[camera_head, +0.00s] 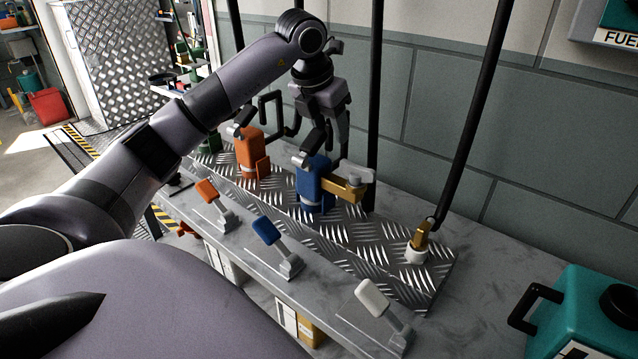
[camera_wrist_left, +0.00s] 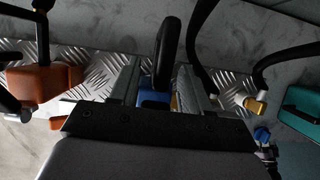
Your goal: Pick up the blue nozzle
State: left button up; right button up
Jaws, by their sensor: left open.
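The blue nozzle (camera_head: 312,178) stands upright on the diamond-plate metal ledge, with a brass-coloured part (camera_head: 345,188) beside it on the right. My left gripper (camera_head: 323,148) points down over its top. It is open. In the left wrist view a black upright part rises between the two fingers, and blue body (camera_wrist_left: 154,97) shows below it. The fingers hide part of the nozzle, and I cannot tell whether they touch it. My right gripper is not in view.
An orange nozzle (camera_head: 250,152) stands close on the left. A white-based brass nozzle (camera_head: 418,245) is to the right. Orange, blue (camera_head: 265,231) and white paddles line the front. Black hoses hang behind, near the wall. A teal can (camera_head: 575,310) sits at right.

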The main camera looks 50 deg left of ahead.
pick_arm(q)
grip_shut()
jog(key=shift+r, duration=0.1)
dwell(1.3)
